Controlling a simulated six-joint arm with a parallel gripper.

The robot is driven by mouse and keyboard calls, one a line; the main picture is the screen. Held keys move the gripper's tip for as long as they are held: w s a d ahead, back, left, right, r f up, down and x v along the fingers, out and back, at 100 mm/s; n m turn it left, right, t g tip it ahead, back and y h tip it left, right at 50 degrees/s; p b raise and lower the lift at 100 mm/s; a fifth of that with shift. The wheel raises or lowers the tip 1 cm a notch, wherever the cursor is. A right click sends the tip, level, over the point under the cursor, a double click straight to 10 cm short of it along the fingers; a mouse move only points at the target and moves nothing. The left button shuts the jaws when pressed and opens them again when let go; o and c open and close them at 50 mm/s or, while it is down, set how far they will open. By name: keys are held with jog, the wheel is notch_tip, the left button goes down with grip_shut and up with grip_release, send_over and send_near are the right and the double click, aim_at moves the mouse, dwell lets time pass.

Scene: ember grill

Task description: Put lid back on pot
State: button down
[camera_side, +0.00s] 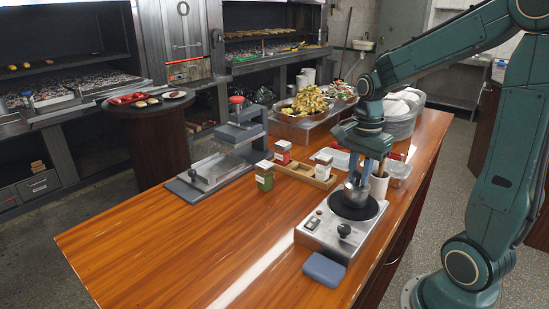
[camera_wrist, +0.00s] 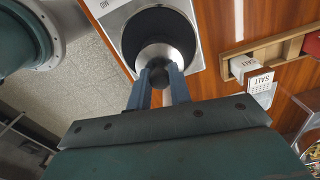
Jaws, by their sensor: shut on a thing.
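In the side view, my gripper (camera_side: 366,178) points down over the black round burner plate (camera_side: 352,210) of a small steel hot plate. A small silver metal piece (camera_side: 352,194) shows between the fingertips and the burner. In the wrist view, my gripper (camera_wrist: 159,86) is shut on the dark round knob (camera_wrist: 158,77) of the silver lid (camera_wrist: 160,54), which overlaps the black burner. I cannot tell the lid from the pot's body here, or whether they touch; the fingers partly hide them.
The hot plate (camera_side: 325,231) has knobs at its front, with a blue block (camera_side: 324,269) beside it. A white cup (camera_side: 380,187) stands close behind the burner. A wooden spice tray (camera_side: 305,174) with shakers lies to the left. The wooden counter (camera_side: 180,250) is clear at front left.

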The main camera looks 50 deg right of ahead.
dwell(0.8)
jog(key=c, duration=0.7)
grip_release()
jog(key=shift+r, duration=0.1)
jog(key=shift+r, duration=3.4)
jog(key=shift+c, duration=0.5)
grip_shut()
